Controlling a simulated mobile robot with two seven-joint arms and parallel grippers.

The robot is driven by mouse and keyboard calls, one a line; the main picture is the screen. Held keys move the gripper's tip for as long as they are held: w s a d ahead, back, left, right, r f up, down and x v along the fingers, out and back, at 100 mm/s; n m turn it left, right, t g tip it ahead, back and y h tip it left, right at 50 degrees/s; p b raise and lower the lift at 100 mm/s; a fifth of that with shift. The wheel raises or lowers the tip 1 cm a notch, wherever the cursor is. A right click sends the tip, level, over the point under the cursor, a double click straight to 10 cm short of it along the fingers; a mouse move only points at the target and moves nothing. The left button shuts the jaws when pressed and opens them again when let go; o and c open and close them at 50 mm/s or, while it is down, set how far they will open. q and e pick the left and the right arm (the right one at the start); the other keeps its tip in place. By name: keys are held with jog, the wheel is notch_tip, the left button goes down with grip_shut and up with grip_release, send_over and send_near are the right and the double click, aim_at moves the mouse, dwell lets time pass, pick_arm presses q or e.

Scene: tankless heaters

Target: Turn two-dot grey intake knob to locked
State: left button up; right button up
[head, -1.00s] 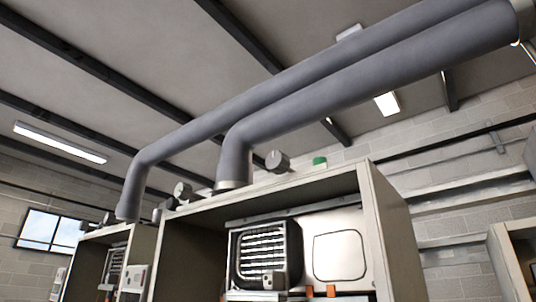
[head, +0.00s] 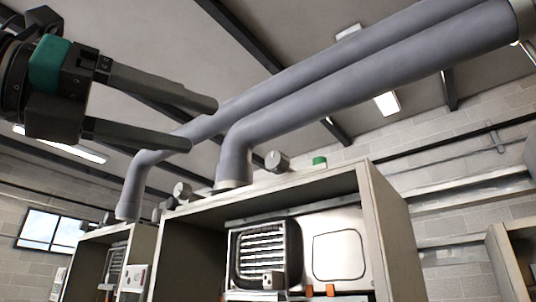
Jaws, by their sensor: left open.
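Several grey knobs show on top of the heater cabinets. One grey knob (head: 277,161) stands on the near cabinet's top, right of the pipe elbow. Another grey knob (head: 182,191) shows left of the pipe's foot. The dots on them are too small to make out, so I cannot tell which is the two-dot one. My left gripper (head: 204,125) is open and empty at the upper left, its two dark fingers pointing right. It appears in front of the pipes and above the cabinets, apart from the knobs. My right gripper is not in view.
Two thick grey pipes (head: 330,92) run from the cabinets up to the right. The near cabinet (head: 385,225) holds a heater with a black grille (head: 264,254). A green cap (head: 319,161) sits on its top. Another cabinet (head: 143,250) stands at the left.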

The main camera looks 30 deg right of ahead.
aim_at(272, 159)
pick_arm(q)
jog(key=w+d+t+p, duration=0.1)
jog(key=d+p, duration=0.1)
jog(key=d, duration=0.2)
jog(key=w+d+r+n+t+y+p, duration=0.1)
jog(key=w+d, duration=0.1)
jog(key=d, duration=0.3)
jog(key=w+d+t+y+p, duration=0.1)
jog(key=d+p, duration=0.1)
jog(key=d, duration=0.2)
jog(key=shift+w+d+r+t+p, duration=0.15)
jog(key=shift+w+r+t+p, duration=0.1)
jog(key=shift+r+t+p, duration=0.05)
grip_shut()
dwell(0.3)
